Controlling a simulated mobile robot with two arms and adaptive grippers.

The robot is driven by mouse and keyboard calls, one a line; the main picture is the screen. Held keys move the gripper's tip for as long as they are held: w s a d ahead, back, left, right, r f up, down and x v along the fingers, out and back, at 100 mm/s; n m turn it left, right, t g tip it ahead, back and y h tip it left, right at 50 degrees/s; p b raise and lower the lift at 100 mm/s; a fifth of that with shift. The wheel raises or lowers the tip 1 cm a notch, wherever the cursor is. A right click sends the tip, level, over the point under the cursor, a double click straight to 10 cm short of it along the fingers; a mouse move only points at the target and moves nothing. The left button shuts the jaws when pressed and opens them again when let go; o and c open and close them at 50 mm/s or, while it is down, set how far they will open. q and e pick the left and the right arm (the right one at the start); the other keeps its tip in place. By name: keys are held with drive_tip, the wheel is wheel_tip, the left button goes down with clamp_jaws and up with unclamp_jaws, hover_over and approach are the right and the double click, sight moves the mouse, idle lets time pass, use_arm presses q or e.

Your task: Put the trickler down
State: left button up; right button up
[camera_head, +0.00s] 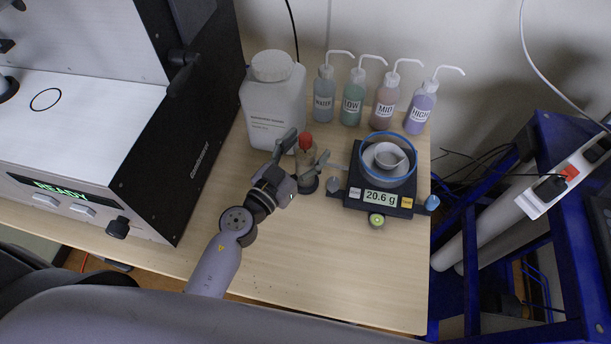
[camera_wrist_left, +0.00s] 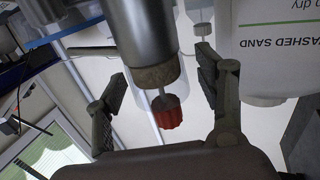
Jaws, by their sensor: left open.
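The trickler (camera_head: 306,158) is a small upright device with a red knob, a pale body and a dark round base. It appears to stand on the wooden table just left of the scale (camera_head: 380,193). My left gripper (camera_head: 304,152) is around it, with its fingers spread. In the left wrist view the trickler (camera_wrist_left: 168,112) shows its red knob and metal tube between the two open fingers of my left gripper (camera_wrist_left: 160,85). A gap shows on each side. The gripper partly hides the trickler's body in the head view. My right gripper is not in view.
The scale reads 20.6 g and carries a bowl (camera_head: 386,158) inside a blue ring. Behind stand a white washed-sand jar (camera_head: 272,105) and several labelled wash bottles (camera_head: 353,100). A black-sided analyser (camera_head: 185,140) showing READY is at left. The table's front area (camera_head: 340,270) is clear.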

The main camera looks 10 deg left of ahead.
use_arm(q)
clamp_jaws()
idle(0.8)
drive_tip(key=shift+r, duration=0.15)
